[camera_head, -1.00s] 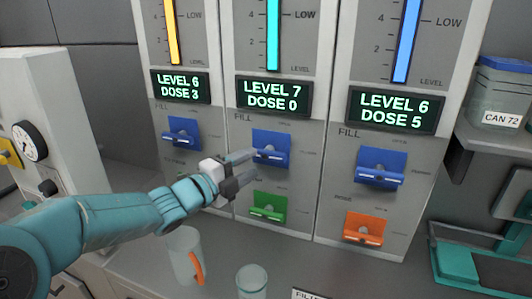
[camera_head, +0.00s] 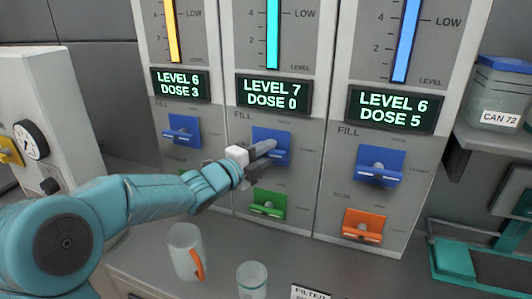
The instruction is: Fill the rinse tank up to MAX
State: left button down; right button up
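Three tank panels stand side by side. The middle one has a cyan level bar (camera_head: 273,35) and a display (camera_head: 272,94) reading LEVEL 7, DOSE 0. Below it are a blue FILL lever (camera_head: 281,138) and a green lever (camera_head: 268,204). My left gripper (camera_head: 268,149) is at the blue lever, its fingers overlapping the lever's front and hiding part of it. Contact and finger gap are unclear. The left display (camera_head: 181,84) reads LEVEL 6, DOSE 3; the right display (camera_head: 392,109) reads LEVEL 6, DOSE 5. No panel is readably labelled as rinse tank. My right gripper is out of view.
A jug with an orange handle (camera_head: 186,251) and a clear cup (camera_head: 252,279) stand on the counter below. Blue levers sit on the left panel (camera_head: 184,131) and right panel (camera_head: 381,166), with an orange lever (camera_head: 363,225). A container marked CAN 72 (camera_head: 501,95) is on a right shelf.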

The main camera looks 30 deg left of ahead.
pick_arm(q)
jog(key=shift+f+n+b, duration=0.2)
jog(key=shift+n+b, duration=0.1)
jog(key=shift+b, duration=0.35)
jog(key=n+t+b, duration=0.1)
jog(key=n+b, duration=0.2)
jog(key=b, duration=0.2)
jog(key=n+t+y+b, duration=0.1)
jog(key=n+b, duration=0.2)
jog(key=b, duration=0.2)
jog(key=shift+f+n+t, duration=0.1)
jog(key=shift+n+t, duration=0.2)
jog(key=shift+r+n+y+b, duration=0.2)
jog(key=shift+n+y+b, duration=0.2)
jog(key=shift+n+b, duration=0.5)
jog(key=c, duration=1)
grip_release()
jog(key=shift+r, duration=0.1)
jog(key=shift+o, duration=0.2)
jog(key=b+v, duration=0.2)
jog(key=v, duration=1.4)
jog(key=shift+f, duration=0.4)
jog(key=shift+s, duration=0.1)
